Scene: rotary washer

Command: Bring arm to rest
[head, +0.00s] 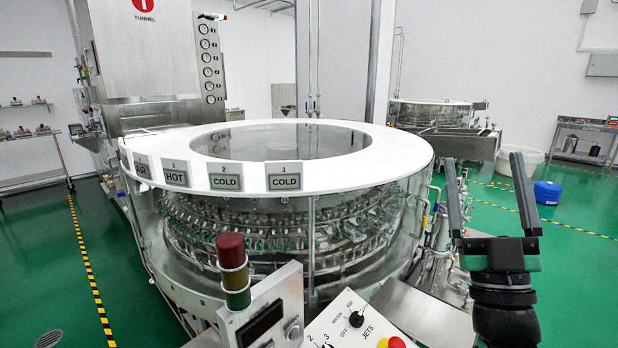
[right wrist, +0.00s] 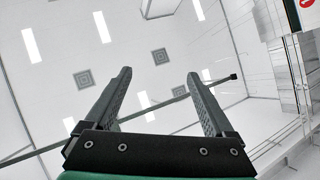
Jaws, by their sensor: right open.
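My right gripper (head: 490,192) stands at the right of the head view, fingers pointing up, in front of and to the right of the rotary washer. Its two fingers are wide apart with nothing between them. In the right wrist view the same gripper (right wrist: 155,95) is open and empty against the ceiling. The rotary washer (head: 400,150) has a white ring top and clear walls, with metal racks inside. The control panel (head: 345,325) with a black knob is at the bottom, to the left of my right arm. My left gripper is not in view.
A red, yellow and green signal light (head: 233,270) rises beside a display box (head: 262,318) at the front. A blue drum (head: 547,193) and a white tub (head: 520,160) stand on the green floor behind my right gripper. A steel table (head: 585,125) is at the far right.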

